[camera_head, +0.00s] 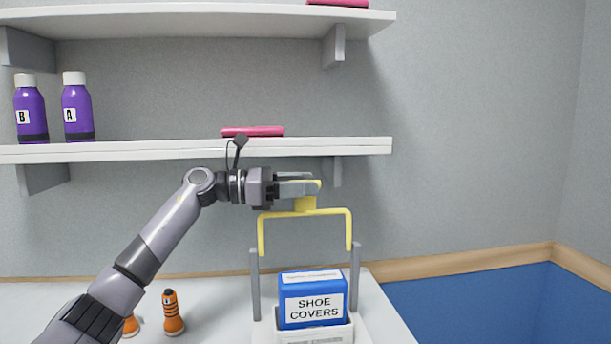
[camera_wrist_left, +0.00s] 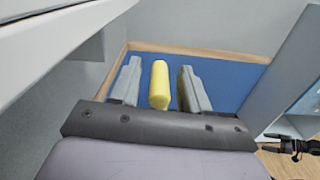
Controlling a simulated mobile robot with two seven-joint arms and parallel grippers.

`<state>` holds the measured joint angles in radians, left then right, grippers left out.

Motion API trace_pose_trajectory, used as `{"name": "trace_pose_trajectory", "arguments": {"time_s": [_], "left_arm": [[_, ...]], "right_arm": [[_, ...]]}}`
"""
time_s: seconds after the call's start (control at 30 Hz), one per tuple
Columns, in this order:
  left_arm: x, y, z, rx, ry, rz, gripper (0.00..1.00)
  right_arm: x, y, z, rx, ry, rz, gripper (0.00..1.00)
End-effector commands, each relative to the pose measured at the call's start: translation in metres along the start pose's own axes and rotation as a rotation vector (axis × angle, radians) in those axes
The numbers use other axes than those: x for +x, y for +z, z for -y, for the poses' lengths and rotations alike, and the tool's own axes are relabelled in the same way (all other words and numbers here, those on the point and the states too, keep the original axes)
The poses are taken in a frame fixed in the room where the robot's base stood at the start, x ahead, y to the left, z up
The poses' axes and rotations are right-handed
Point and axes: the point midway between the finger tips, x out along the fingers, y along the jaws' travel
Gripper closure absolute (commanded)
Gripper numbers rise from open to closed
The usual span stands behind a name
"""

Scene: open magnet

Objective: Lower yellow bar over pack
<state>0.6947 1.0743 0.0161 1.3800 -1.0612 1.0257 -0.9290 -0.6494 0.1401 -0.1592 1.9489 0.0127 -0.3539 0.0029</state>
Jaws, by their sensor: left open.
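The yellow bar (camera_head: 330,211) is an upside-down U with a short yellow grip on top, raised above the pack. Its left leg ends close to a grey post (camera_head: 255,285) and its right leg close to another post (camera_head: 355,270). The blue SHOE COVERS pack (camera_head: 313,280) stands upright in a white holder (camera_head: 318,334) between the posts. My left gripper (camera_head: 308,186) is at the bar's grip. In the left wrist view the yellow grip (camera_wrist_left: 159,85) is between the open fingers, with gaps on both sides. A small dark shape (camera_wrist_left: 288,147), perhaps my right gripper, shows at lower right.
Two purple bottles (camera_head: 31,112) (camera_head: 77,108) and a pink item (camera_head: 252,131) are on the middle shelf (camera_head: 200,150), just above my left gripper. An orange-and-black item (camera_head: 172,313) stands on the white counter (camera_head: 215,300), left of the holder. The floor right of the counter is blue.

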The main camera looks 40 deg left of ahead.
Motion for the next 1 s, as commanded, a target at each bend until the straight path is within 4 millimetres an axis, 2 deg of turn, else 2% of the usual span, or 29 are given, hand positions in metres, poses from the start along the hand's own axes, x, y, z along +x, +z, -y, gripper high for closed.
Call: {"name": "trace_pose_trajectory", "arguments": {"time_s": [0.13, 0.37, 0.4, 0.47, 0.5, 0.53, 1.0], "left_arm": [[0.0091, 0.0009, 0.0002, 0.000, -0.001, 0.001, 0.54], [0.0099, -0.0004, 0.0001, 0.001, 0.000, 0.000, 0.54], [0.0098, -0.0004, 0.0000, 0.001, 0.000, 0.000, 0.60], [0.0097, -0.0003, 0.0000, 0.001, 0.000, 0.000, 0.80], [0.0097, -0.0003, 0.0000, 0.001, 0.000, 0.000, 0.93], [0.0096, -0.0003, 0.0000, 0.001, 0.000, 0.000, 1.00], [0.0122, -0.0007, 0.0076, 0.074, 0.001, -0.001, 1.00]], "right_arm": [[-0.0028, -0.0036, -0.0001, 0.000, 0.000, 0.000, 0.02], [-0.0024, -0.0031, -0.0001, 0.000, 0.000, 0.000, 0.02], [-0.0024, -0.0031, -0.0001, 0.000, 0.000, 0.000, 0.02], [-0.0024, -0.0031, -0.0001, 0.000, 0.000, 0.000, 0.02], [-0.0024, -0.0031, -0.0001, 0.000, 0.000, 0.000, 0.02], [-0.0024, -0.0031, -0.0001, 0.000, 0.000, 0.000, 0.02], [0.0046, 0.0062, 0.0000, 0.000, 0.000, 0.000, 0.02]]}}
